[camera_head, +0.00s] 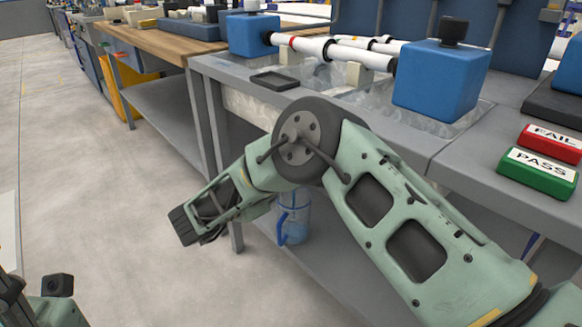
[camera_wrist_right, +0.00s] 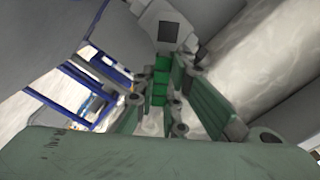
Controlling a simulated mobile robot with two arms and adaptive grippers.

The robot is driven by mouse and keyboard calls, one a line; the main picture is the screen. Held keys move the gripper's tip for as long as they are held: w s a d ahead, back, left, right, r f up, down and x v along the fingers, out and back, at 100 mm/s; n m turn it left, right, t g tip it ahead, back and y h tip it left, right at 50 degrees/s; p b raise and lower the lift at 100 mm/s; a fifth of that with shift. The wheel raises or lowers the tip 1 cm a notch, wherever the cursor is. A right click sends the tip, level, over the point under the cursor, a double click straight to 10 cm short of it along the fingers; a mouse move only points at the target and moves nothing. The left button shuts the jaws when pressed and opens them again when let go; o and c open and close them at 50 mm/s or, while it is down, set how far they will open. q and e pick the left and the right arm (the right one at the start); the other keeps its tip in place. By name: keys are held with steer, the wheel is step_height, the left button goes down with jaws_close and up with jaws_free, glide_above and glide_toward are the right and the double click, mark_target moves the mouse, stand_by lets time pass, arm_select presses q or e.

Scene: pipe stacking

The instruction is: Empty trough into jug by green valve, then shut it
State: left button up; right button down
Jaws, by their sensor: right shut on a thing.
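The trough (camera_head: 248,108) is set into the grey bench and holds clear liquid. The jug (camera_head: 293,222), clear with a blue handle, stands on the shelf below, partly covered by my right arm. The green valve (camera_wrist_right: 160,82) shows in the right wrist view, below a pale fitting with a dark square. My right gripper (camera_wrist_right: 166,72) is shut on the green valve, with a finger on either side. In the head view my right arm hides the valve, and the gripper's fingertips cannot be made out. Part of my left arm shows at the lower left; its gripper is out of view.
Two blue blocks (camera_head: 436,82) stand at the trough's ends with white pipes (camera_head: 330,48) between them. A dark small tray (camera_head: 274,81) lies on the bench rim. Red FAIL (camera_head: 552,143) and green PASS (camera_head: 537,173) blocks sit at the right. The floor at left is clear.

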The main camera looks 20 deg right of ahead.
stand_by(0.4)
steer(key=c, duration=1.8)
jaws_free()
steer(key=shift+a, duration=0.15)
steer(key=v, duration=0.7)
steer(key=shift+s+a, duration=0.15)
steer(key=shift+a, duration=0.2)
